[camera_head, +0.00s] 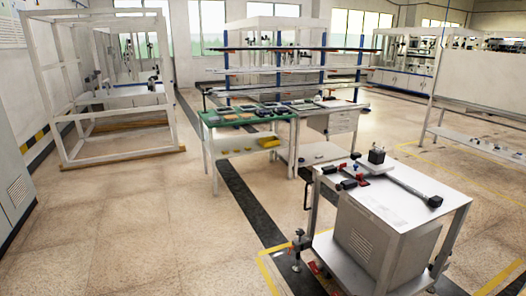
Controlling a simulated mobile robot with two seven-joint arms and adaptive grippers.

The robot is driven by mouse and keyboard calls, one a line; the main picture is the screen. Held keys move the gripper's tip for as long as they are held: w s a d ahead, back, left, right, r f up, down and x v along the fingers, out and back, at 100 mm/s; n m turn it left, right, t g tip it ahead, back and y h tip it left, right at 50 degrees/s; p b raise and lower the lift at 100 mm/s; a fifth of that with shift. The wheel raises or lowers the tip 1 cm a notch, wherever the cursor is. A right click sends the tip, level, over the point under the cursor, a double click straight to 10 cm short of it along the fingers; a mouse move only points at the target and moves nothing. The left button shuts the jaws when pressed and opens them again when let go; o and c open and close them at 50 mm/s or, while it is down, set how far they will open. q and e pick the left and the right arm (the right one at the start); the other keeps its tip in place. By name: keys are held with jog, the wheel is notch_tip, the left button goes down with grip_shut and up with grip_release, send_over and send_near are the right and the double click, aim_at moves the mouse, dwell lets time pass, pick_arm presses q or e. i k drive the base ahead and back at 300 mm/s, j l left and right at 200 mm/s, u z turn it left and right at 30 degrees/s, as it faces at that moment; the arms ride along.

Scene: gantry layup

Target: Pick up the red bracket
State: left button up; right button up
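A small red piece (362,181) lies on the top of a white cart (425,222) at the right, near its left rear part, among small black parts (348,184). It may be the red bracket, but it is too small to make out its shape. More red shows low on the cart's left side (315,268), also unclear. Neither of my grippers is in view.
The cart top also holds a black block (376,156), a bar with a black end (418,193) and white sheets. A green-topped table (226,132) with parts stands behind it. A white frame (112,96) stands at left. The left floor is open.

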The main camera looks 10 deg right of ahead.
aim_at(343, 165)
jog(key=i+j, duration=0.1)
jog(key=i, duration=4.8)
jog(key=i+z, duration=0.2)
jog(key=z, duration=0.25)
jog(key=i+z, duration=0.15)
jog(key=z, duration=0.35)
jog(key=i+j+z, duration=0.15)
jog(key=z, duration=2.15)
